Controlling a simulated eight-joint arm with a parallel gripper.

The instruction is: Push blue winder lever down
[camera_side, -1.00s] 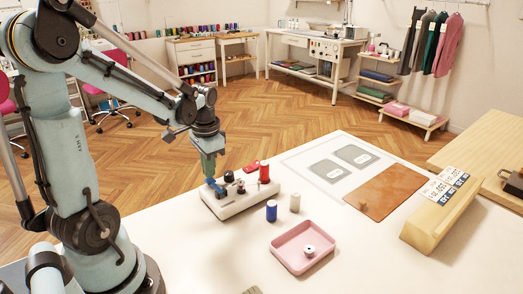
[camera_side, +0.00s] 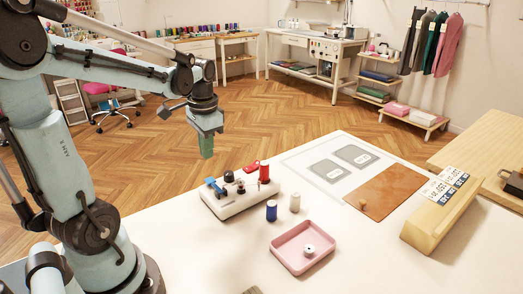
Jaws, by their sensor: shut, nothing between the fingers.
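The winder is a white base (camera_side: 236,206) on the white table with several parts on top. The blue lever (camera_side: 211,184) is at its left end. Whether the lever is up or down is too small to tell. A black knob (camera_side: 229,176) is beside it, and a red spool (camera_side: 264,173) stands at the right end. My gripper (camera_side: 206,153) is shut and empty, in the air above the lever and apart from it.
A blue spool (camera_side: 271,210) and a white spool (camera_side: 295,202) stand in front of the winder. A pink tray (camera_side: 276,248) holds a bobbin (camera_side: 309,249). A brown board (camera_side: 393,189) and a yellowish block (camera_side: 434,222) are at the right.

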